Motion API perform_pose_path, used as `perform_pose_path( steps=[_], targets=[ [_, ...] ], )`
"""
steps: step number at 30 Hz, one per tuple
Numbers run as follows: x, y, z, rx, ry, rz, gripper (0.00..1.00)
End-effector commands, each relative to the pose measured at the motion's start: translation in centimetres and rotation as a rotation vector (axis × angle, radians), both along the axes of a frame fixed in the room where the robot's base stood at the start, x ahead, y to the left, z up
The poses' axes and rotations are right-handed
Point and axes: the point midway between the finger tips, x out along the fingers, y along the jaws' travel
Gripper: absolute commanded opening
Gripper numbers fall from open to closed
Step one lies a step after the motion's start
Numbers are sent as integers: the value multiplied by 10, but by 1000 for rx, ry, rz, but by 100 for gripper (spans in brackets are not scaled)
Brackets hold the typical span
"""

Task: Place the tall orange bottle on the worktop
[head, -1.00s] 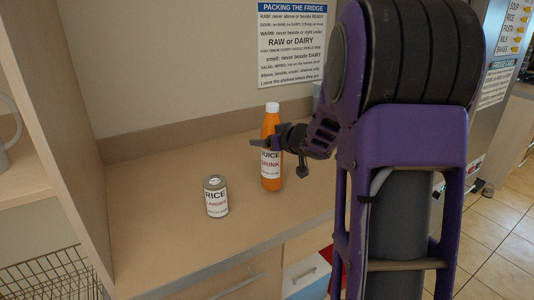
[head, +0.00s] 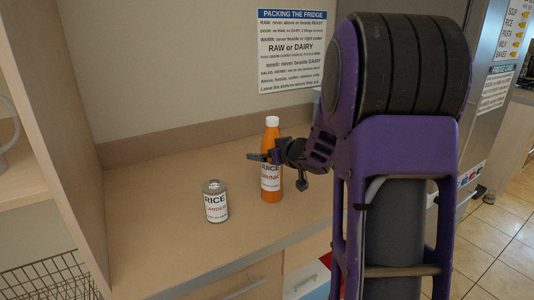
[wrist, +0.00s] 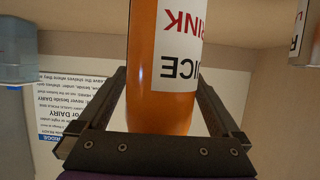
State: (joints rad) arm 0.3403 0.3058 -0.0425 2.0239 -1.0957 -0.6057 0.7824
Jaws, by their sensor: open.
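The tall orange bottle (head: 271,190) has a white cap and a white label reading juice drink. It stands upright on the worktop (head: 165,235), near its right part. My gripper (head: 264,157) is open at the upper half of the bottle, reaching in from the right. In the wrist view the picture is upside down, and the bottle (wrist: 160,112) stands between the two spread fingers. A gap shows between the bottle and the finger on either side at the palm end. Contact at the fingertips cannot be told.
A rice can (head: 215,202) stands left of the bottle, with a small gap. A side panel (head: 55,130) bounds the worktop at left, and a wall with a notice (head: 292,50) is behind. The worktop's front left is clear. A wire basket (head: 50,280) is lower left.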

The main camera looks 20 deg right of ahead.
Motion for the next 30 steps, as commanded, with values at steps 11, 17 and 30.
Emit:
perform_pose_path(
  steps=[11, 17, 30],
  targets=[
    [-53, -11, 29, -1, -2, -4, 100],
    [-88, -18, 43, -1, -2, -3, 100],
    [-109, -21, 48, 0, 0, 0, 100]
  ],
)
